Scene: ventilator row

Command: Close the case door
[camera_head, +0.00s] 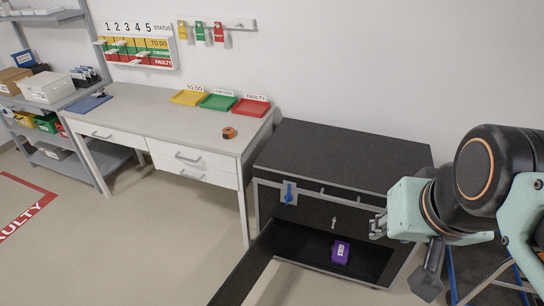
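The black case (345,155) stands right of the workbench. Its dark door (246,272) is swung open at the left side, sticking out toward the camera. Its near end is cut off by the bottom of the picture. The case's lower compartment is open, and a purple box (340,252) with a white label lies inside. A blue latch handle (287,193) sits on a plate at the upper left of the front.
The workbench (140,110) bears yellow, green and red trays (248,107) and an orange-and-black round item (229,132). Shelves with boxes stand at the far left. A ladder-like frame (485,272) is at the lower right. The floor left of the door is clear.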

